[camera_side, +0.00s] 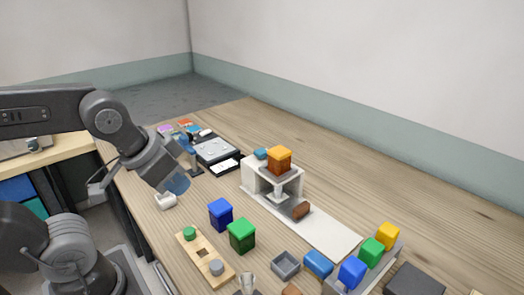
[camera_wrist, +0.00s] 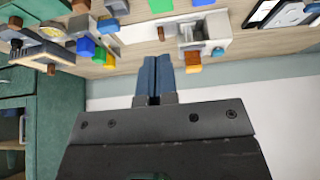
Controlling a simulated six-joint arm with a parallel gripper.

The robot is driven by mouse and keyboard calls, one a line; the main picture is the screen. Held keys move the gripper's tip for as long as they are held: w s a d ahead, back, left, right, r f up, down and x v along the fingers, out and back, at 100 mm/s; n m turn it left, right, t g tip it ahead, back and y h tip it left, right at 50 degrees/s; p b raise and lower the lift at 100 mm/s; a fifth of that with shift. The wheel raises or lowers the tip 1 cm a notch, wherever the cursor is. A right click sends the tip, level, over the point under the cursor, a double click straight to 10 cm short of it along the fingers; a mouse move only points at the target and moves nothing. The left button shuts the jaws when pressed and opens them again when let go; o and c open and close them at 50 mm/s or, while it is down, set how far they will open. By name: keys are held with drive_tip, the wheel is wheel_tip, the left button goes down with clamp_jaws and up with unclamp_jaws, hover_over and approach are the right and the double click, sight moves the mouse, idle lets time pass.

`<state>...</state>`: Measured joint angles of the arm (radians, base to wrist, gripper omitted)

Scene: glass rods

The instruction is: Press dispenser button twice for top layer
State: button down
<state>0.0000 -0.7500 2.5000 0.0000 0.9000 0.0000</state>
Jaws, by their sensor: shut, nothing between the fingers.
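The white dispenser (camera_side: 250,177) stands mid-table in the side view, with an orange-brown block (camera_side: 279,160) on top. A small blue part (camera_side: 260,154), which looks like a button, is beside that block. In the wrist view the dispenser (camera_wrist: 222,25), the orange block (camera_wrist: 193,63) and the blue part (camera_wrist: 218,51) show at the upper right. My gripper (camera_wrist: 154,60) is shut and empty, its blue fingers together. In the side view its end (camera_side: 178,184) is above the table, left of the dispenser and clear of it.
A blue cube (camera_side: 220,214) and a green cube (camera_side: 241,236) stand in front of the dispenser, near a wooden board (camera_side: 199,255) with knobs. A rack with coloured blocks (camera_side: 372,249) is front right. The back-right table is clear.

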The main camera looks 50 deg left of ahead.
idle(0.8)
drive_tip(key=w+r+h, duration=0.2)
drive_tip(key=w+r, duration=0.1)
drive_tip(key=w, duration=0.6)
drive_tip(key=n+t, duration=0.3)
drive_tip(key=n, duration=0.2)
hover_over(260, 150)
wheel_tip(260, 150, down, 4)
drive_tip(key=shift+r+h, duration=0.1)
drive_tip(key=shift+h, duration=0.3)
drive_tip(key=shift+f, duration=4.45)
drive_tip(key=shift+f, duration=0.15)
